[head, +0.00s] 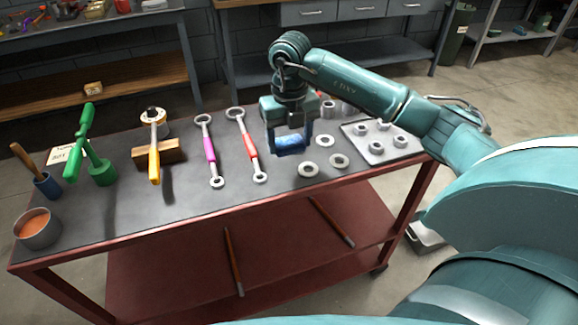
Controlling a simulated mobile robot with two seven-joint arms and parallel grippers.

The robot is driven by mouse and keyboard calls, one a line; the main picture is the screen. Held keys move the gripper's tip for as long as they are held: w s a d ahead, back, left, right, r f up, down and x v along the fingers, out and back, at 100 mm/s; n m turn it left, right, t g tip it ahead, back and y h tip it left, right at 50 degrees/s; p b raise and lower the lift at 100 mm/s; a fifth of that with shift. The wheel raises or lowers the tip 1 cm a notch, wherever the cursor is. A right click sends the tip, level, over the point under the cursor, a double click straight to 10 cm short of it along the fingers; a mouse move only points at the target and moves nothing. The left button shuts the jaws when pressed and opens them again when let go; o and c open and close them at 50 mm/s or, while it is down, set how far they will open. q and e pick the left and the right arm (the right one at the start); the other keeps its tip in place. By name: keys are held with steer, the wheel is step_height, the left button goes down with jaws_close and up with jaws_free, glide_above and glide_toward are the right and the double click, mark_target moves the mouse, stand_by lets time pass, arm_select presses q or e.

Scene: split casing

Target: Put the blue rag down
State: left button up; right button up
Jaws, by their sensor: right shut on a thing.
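The blue rag (289,146) is a small dark blue piece between the fingers of my right gripper (289,148). My right gripper is shut on it, low over the grey top of the red cart, right of the red-handled wrench. I cannot tell whether the rag touches the cart top (200,210). My left gripper is not in view.
Washers (308,169) lie just in front of the gripper. A tray (376,150) with several rings is to its right. The front middle is clear.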

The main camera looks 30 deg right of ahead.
step_height(320, 180, down, 7)
steer(key=shift+f, duration=0.15)
stand_by(0.4)
steer(key=shift+f, duration=0.2)
steer(key=o, duration=0.9)
